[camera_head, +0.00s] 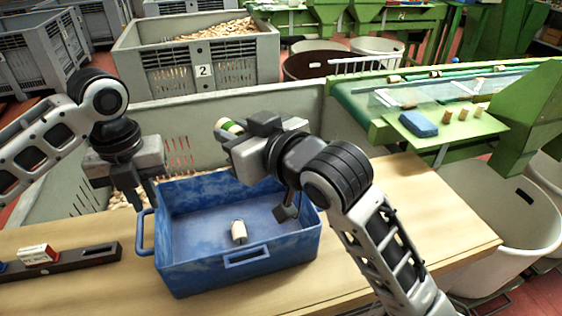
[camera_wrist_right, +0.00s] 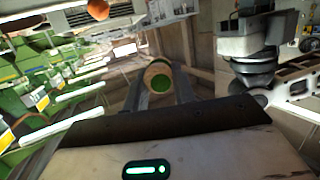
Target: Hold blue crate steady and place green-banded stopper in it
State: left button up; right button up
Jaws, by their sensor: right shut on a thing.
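The blue crate (camera_head: 205,275) stands on the wooden table with its open top up. A pale stopper (camera_head: 239,232) lies inside it on the floor. My right gripper (camera_head: 232,132) is shut on the green-banded stopper (camera_head: 227,125) and holds it above the crate's back edge. In the right wrist view the stopper (camera_wrist_right: 158,77) shows its round green end between the fingers. My left gripper (camera_head: 140,196) points down at the crate's left side, above the left handle (camera_head: 146,232). Its fingers look apart, and I see nothing between them.
A dark tray (camera_head: 75,258) with a red and white box (camera_head: 38,255) lies left of the crate. A green conveyor (camera_head: 360,105) with a blue block (camera_head: 418,123) and several stoppers stands at the right. A grey bin (camera_head: 285,105) is behind the table. The table's right part is clear.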

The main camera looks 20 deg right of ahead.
aim_at(163, 238)
pick_arm(q)
jog(key=shift+f, duration=6)
grip_shut()
